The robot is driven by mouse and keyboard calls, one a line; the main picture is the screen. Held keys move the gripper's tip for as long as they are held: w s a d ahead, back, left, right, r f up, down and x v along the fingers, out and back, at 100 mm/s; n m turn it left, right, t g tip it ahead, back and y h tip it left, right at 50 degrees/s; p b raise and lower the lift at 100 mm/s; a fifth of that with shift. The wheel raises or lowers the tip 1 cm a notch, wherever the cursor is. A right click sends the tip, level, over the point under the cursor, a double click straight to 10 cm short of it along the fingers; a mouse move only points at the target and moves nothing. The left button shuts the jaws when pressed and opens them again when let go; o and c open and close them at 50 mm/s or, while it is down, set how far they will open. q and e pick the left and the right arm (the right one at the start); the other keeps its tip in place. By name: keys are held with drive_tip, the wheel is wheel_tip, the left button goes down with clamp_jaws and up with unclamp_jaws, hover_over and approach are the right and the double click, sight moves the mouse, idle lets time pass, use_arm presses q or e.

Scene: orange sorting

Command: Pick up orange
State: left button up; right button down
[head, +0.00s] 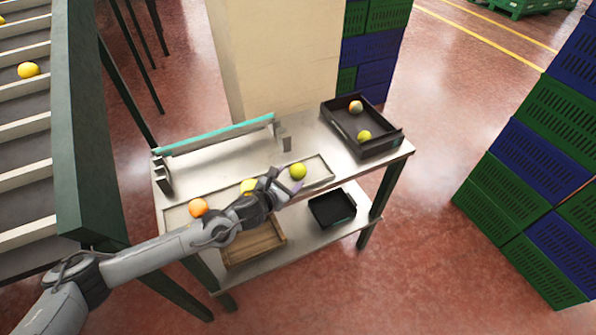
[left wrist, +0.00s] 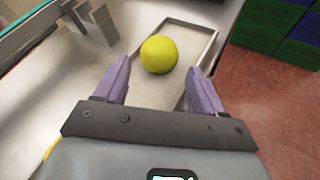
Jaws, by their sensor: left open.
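An orange fruit (head: 198,207) lies at the left end of the shallow tray on the metal table (head: 225,146). A yellow-green fruit (head: 298,171) lies toward the right end of the shallow tray; it also shows in the left wrist view (left wrist: 159,54), ahead of and between the fingers. A yellow fruit (head: 248,186) is partly hidden behind my left arm. My left gripper (head: 286,183) is open and empty, just left of the yellow-green fruit; its purple fingers also show in the left wrist view (left wrist: 163,85). My right gripper is not in view.
A black tray (head: 387,146) at the table's right holds two fruits. On the lower shelf are a wooden crate (head: 262,246) and a small black bin (head: 332,208). Green and blue crates (head: 532,165) stand at the right. A conveyor (head: 80,130) with a yellow fruit runs at left.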

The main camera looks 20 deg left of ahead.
sight(296, 172)
use_arm(q)
drive_tip(key=shift+x, duration=2.35)
drive_tip(key=shift+r, duration=0.2)
drive_tip(key=c, duration=0.8)
drive_tip(key=shift+r, duration=0.2)
drive_tip(key=shift+c, duration=0.2)
